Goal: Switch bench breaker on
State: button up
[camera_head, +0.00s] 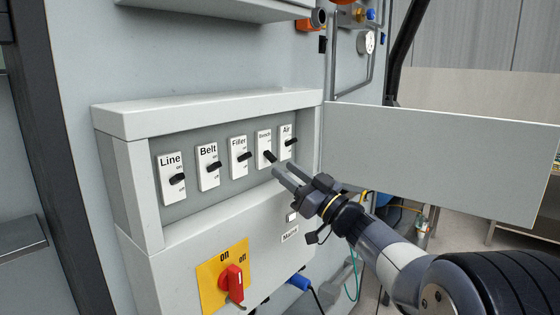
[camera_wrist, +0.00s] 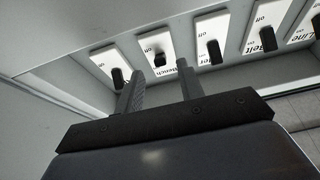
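The Bench breaker (camera_head: 264,136) is a white plate with a black lever, fourth from the left in a row inside the grey panel box. Its lever tilts down toward the off marking, unlike the neighbouring levers. My gripper (camera_head: 282,167) is in front of it, just below and right of the lever. In the wrist view, where the row appears turned over, the Bench lever (camera_wrist: 160,59) shows between and just beyond the two fingertips (camera_wrist: 161,67). The fingers are apart with nothing held. I cannot tell whether a finger touches the lever.
The Line (camera_head: 171,165), Belt (camera_head: 207,157), Filler (camera_head: 239,145) and Air (camera_head: 286,133) breakers share the row. The box's open door (camera_head: 440,160) stands to the right. Below is a red rotary switch (camera_head: 232,280) on a yellow plate. A box lip overhangs the row.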

aim_at(270, 156)
jog(key=shift+p+x, duration=0.3)
jog(key=shift+x, duration=1.2)
jog(key=shift+c, duration=0.2)
grip_shut()
